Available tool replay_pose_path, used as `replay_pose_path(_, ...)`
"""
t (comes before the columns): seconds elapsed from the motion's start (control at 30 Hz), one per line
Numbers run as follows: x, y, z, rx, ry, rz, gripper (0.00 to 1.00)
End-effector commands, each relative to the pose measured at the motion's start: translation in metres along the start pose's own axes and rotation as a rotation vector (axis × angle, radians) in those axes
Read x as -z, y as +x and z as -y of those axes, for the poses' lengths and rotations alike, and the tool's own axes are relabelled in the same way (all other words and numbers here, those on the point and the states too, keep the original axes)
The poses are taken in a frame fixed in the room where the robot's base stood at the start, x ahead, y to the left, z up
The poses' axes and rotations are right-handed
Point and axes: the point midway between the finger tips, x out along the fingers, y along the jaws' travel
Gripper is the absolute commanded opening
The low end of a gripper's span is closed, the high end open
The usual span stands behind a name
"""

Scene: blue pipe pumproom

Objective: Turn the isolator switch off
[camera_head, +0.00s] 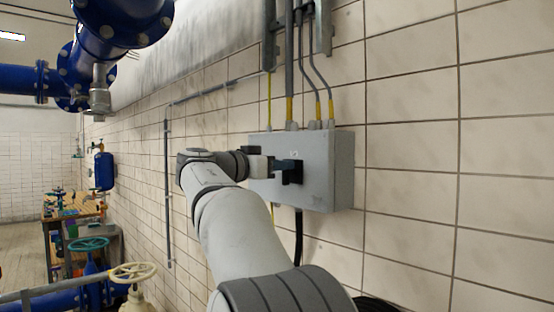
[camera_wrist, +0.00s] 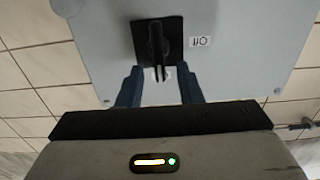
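The isolator switch is a black handle (camera_wrist: 157,44) on a black square plate (camera_wrist: 174,28), on the front of a grey wall box (camera_wrist: 98,40). In the wrist view the handle runs up and down the picture, with its lower end near the fingertips. A small label (camera_wrist: 200,42) beside the plate seems to read "Off" upside down; another label (camera_wrist: 162,73) below is partly hidden. My gripper (camera_wrist: 159,72) is open, its two blue-grey fingers left and right of the handle's lower end with gaps. Contact cannot be told. The head view shows the box (camera_head: 318,160) with my gripper (camera_head: 280,168) at its front.
Conduits (camera_head: 310,70) enter the box from above, and a black cable (camera_head: 298,235) hangs below it. The tiled wall (camera_head: 420,150) is close behind. Blue pipes (camera_head: 110,25), valve handwheels (camera_head: 133,272) and a workbench (camera_head: 70,215) stand to the left.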

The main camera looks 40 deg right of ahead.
Motion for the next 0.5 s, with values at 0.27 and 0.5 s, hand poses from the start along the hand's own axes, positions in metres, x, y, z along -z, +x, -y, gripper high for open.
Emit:
replay_pose_path(0.27,-0.0002,0.0111,-0.0004,0.000,0.000,0.001,0.33)
replay_pose_path(0.5,-0.0004,0.0110,-0.0007,-0.001,0.000,0.001,0.24)
